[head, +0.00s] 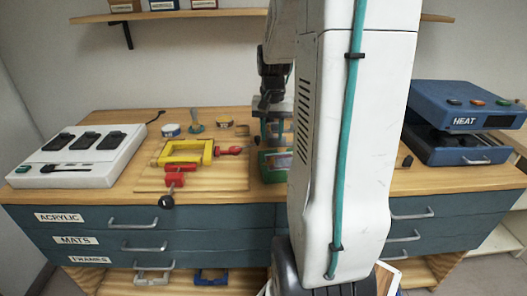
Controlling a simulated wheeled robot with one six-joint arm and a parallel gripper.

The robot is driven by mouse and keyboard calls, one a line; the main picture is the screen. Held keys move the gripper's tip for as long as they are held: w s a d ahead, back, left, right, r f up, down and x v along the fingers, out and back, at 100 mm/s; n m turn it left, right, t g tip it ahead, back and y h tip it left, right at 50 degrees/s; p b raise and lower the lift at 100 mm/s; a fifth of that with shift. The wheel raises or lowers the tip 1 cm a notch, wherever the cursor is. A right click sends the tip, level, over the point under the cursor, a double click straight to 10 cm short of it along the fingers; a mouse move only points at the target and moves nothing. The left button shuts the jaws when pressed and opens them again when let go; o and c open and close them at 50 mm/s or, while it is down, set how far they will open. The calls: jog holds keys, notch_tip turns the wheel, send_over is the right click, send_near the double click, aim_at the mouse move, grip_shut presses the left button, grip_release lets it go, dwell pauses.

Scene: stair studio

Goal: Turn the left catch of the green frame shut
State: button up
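The green frame (266,168) lies on the wooden bench top, just left of my arm in the picture. Only its left part shows, with a coloured picture inside it; my arm hides the rest. My gripper (272,135) points down above the back of the frame's visible part. It is small and dark here, partly covered by my arm, and I cannot tell whether its fingers are apart or touch anything. The catches of the frame cannot be made out.
A yellow clamp (186,152) with red parts lies on a wooden board left of the frame. A white switch box (82,155) stands at the far left, a blue heat press (462,125) at the right. Labelled drawers (135,222) are below; shelf above.

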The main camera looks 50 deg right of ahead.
aim_at(272, 153)
jog(key=shift+d+f, duration=0.3)
jog(key=shift+f, duration=0.15)
notch_tip(272, 153, down, 7)
jog(key=shift+f, duration=0.1)
jog(key=shift+a, duration=0.1)
grip_shut()
